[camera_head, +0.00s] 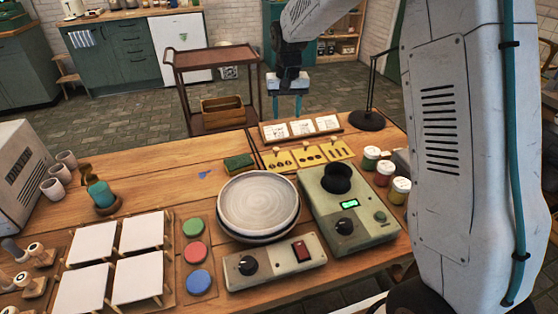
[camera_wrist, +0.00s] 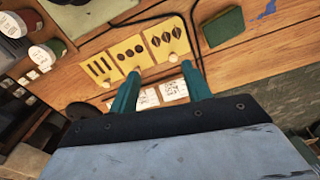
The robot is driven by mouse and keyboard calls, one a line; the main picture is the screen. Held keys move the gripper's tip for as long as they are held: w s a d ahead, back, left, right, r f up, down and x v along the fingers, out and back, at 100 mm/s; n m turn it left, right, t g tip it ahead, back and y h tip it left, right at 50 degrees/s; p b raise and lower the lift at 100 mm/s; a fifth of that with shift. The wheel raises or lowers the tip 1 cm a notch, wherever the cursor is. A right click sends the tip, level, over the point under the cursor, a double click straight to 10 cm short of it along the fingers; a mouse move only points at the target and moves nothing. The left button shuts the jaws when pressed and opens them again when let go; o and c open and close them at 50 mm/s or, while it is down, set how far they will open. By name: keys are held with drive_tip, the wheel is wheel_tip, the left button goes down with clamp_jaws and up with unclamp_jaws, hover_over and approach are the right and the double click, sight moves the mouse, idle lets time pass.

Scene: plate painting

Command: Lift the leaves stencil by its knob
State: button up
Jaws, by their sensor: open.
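The leaves stencil (camera_head: 279,164) is a yellow plate at the left end of a row of three on the wooden table. In the wrist view the leaves stencil (camera_wrist: 166,38) shows dark leaf-shaped cutouts and a pale round knob (camera_wrist: 173,57) at its near edge. My gripper (camera_head: 287,114) is open and empty, raised above the far side of the table, beyond the stencils. In the wrist view the fingers of my gripper (camera_wrist: 160,70) point towards the row, with the leaves knob between their tips in the picture, nearer the right finger. No contact is visible.
The dots stencil (camera_head: 309,155) and stripes stencil (camera_head: 337,150) lie just right of it. A card rack (camera_head: 301,128) stands behind them. A green sponge (camera_head: 238,162) and a plate (camera_head: 258,203) are to the left and front. A black lamp (camera_head: 368,121) stands back right.

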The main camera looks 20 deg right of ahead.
hover_over(276, 148)
drive_tip(key=shift+m, duration=0.3)
drive_tip(key=f, duration=1.4)
drive_tip(key=shift+w+d, duration=0.1)
drive_tip(key=shift+w, duration=0.2)
drive_tip(key=f, duration=0.6)
drive_tip(key=shift+s, duration=0.35)
drive_tip(key=shift+c, duration=0.2)
drive_tip(key=c, duration=1)
